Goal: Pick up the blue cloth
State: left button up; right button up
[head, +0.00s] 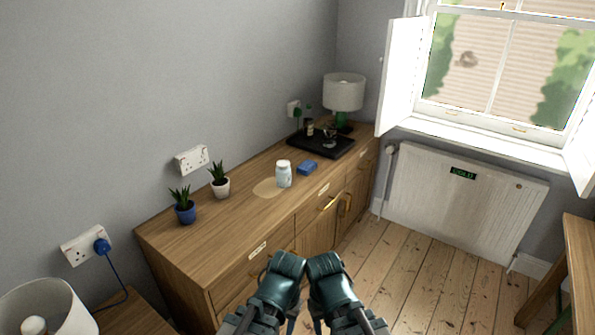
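A small blue block-like item (307,168), which looks like the folded blue cloth, lies on top of the wooden sideboard (190,250), just right of a white jar. My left gripper (286,263) and my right gripper (323,264) are side by side at the bottom centre, in front of the sideboard and well short of the cloth. Both are dark green and seen from behind. Their fingers are not clear enough to tell open from shut.
The white jar (284,174) stands close left of the cloth, by a pale patch (267,188). A black tray (320,146) with small items and a lamp (344,92) are behind. Two potted plants (185,212) (220,187) stand left. Floorboards (420,275) are clear at right.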

aim_at(307, 166)
jog(key=i+l+u, duration=0.1)
jog(key=u, duration=0.4)
jog(key=i+l+u, duration=0.15)
jog(key=u, duration=0.35)
jog(key=i+l+u, duration=0.2)
jog(key=l, duration=0.15)
jog(key=i+l+u, duration=0.15)
jog(key=l, duration=0.25)
jog(key=l+u, duration=0.2)
jog(key=l, duration=0.2)
jog(key=i+l+u, duration=0.15)
jog(key=l, duration=0.25)
jog(key=i+l, duration=0.1)
jog(key=l, duration=0.5)
jog(key=i+l, duration=0.1)
jog(key=l, duration=0.45)
jog(key=i+l+u, duration=0.1)
jog(key=l, duration=1.1)
jog(key=i, duration=0.05)
